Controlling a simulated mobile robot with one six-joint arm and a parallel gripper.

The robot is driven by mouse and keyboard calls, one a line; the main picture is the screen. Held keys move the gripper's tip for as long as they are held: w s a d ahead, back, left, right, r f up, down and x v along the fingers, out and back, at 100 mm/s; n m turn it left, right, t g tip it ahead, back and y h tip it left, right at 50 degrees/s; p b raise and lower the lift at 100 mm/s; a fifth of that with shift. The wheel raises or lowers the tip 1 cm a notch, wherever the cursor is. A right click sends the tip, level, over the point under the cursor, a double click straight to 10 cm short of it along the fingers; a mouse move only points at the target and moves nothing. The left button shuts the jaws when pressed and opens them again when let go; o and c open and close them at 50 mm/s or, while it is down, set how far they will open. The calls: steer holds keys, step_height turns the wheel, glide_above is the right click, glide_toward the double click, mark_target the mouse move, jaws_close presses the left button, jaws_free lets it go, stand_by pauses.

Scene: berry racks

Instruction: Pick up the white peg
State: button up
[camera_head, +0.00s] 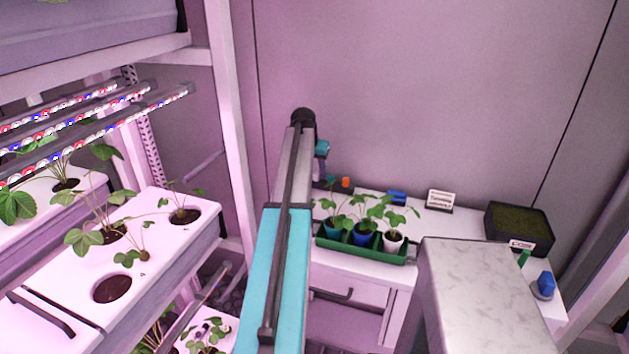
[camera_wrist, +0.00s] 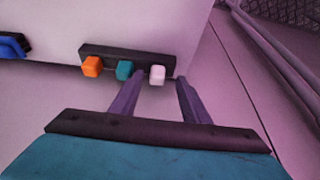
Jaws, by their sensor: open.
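The white peg (camera_wrist: 157,74) stands at the right end of a dark holder (camera_wrist: 113,53) in the wrist view, beside a teal peg (camera_wrist: 125,70) and an orange peg (camera_wrist: 91,66). My gripper (camera_wrist: 160,84) is open and empty, with one finger on each side of the white peg's line in the picture. The fingertips appear just short of the peg; I cannot tell the exact gap. In the head view the orange peg (camera_head: 346,182) shows beside my arm, and I cannot make out the white peg there.
On the white bench, a green tray (camera_head: 372,249) holds potted seedlings. A blue object (camera_head: 396,197), a small sign (camera_head: 440,200), a dark box (camera_head: 519,229) and a blue-topped item (camera_head: 543,286) stand further right. Plant racks (camera_head: 150,235) fill the left.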

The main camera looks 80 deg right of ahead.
steer(key=shift+x, duration=1.05)
jaws_close()
